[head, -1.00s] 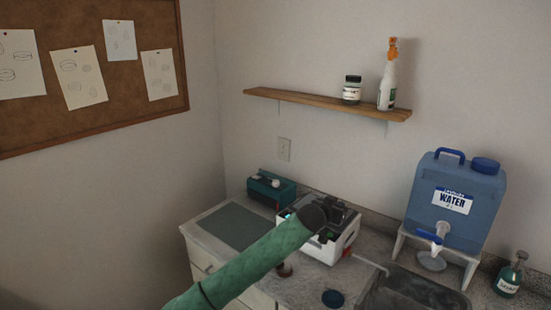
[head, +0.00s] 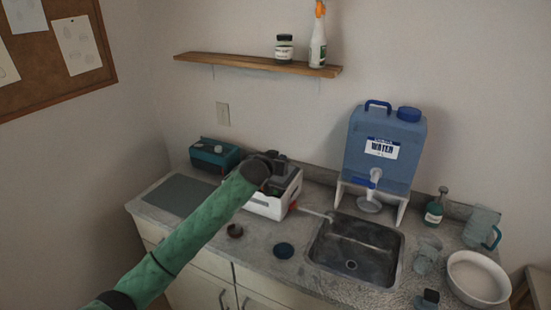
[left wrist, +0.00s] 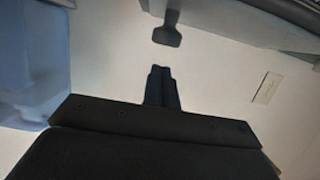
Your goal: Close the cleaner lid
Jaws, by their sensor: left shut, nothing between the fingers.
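The cleaner, a white box (head: 266,208) with dark parts on top, stands on the counter left of the sink. My green left arm comes in from the lower left and ends over it, covering part of its top. My left gripper (head: 278,165) is dark and lies over or just behind the cleaner's top; whether it touches is unclear. In the left wrist view its fingers (left wrist: 160,88) are together and empty, with pale wall behind. The lid cannot be told clearly from the dark gripper parts. My right gripper is in neither view.
A teal box (head: 214,155) and grey mat (head: 180,195) lie left of the cleaner. The sink (head: 355,248) and blue water jug (head: 385,140) are to its right. A shelf (head: 255,66) hangs above.

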